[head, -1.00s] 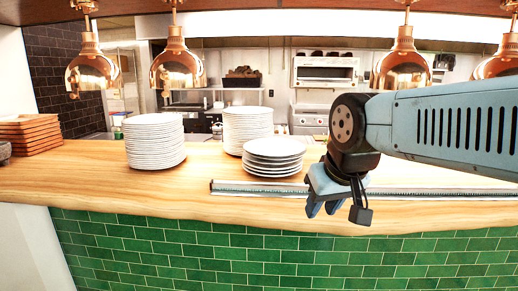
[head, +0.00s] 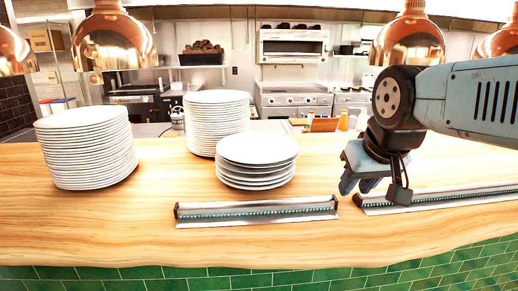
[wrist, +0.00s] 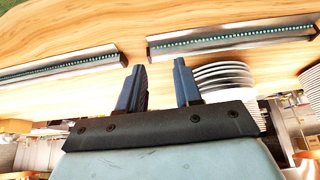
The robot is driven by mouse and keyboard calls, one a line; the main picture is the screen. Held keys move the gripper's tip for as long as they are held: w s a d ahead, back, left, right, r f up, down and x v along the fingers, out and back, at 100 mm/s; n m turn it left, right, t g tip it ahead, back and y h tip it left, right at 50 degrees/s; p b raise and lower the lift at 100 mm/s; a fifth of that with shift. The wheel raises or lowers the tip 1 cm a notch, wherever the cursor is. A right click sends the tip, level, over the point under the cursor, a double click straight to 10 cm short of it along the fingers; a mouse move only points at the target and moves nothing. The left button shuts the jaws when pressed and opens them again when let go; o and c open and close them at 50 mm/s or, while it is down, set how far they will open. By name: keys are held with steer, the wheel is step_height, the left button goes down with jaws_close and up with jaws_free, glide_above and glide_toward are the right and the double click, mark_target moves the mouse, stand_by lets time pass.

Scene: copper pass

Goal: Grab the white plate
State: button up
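White plates stand in three stacks on the wooden counter in the head view. The short stack (head: 257,160) is nearest to my gripper. A tall stack (head: 217,122) stands just behind it, and another tall stack (head: 86,147) is at the left. My gripper (head: 358,184) hangs over the counter to the right of the short stack, apart from it. In the wrist view its two fingers (wrist: 160,85) are spread with nothing between them. The short stack (wrist: 225,78) shows there just right of the right finger, partly hidden by the gripper.
Two metal rails lie on the counter (head: 120,225), one in front of the short stack (head: 257,211) and one at the right (head: 440,199). Copper lamps (head: 113,40) hang above. The front counter edge drops to green tiles (head: 230,282).

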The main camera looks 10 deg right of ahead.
steer(key=w+a+f+n+g+h, duration=0.1)
steer(key=w+a+n+h, duration=0.4)
steer(key=n, duration=0.8)
steer(key=w+a+f+n+h, duration=0.1)
steer(key=w+a+n, duration=0.4)
steer(key=n, duration=0.8)
steer(key=w+a+n+t+h, duration=0.15)
steer(key=a+n+t, duration=0.25)
steer(key=a+n, duration=0.65)
steer(key=w+a+n+t, duration=0.2)
steer(key=a+n+t, duration=0.2)
steer(key=a+n, duration=0.65)
steer(key=x, duration=1.3)
steer(key=shift+w+a+r, duration=0.15)
steer(key=shift+w+a, duration=0.15)
steer(key=shift+w, duration=0.05)
jaws_close()
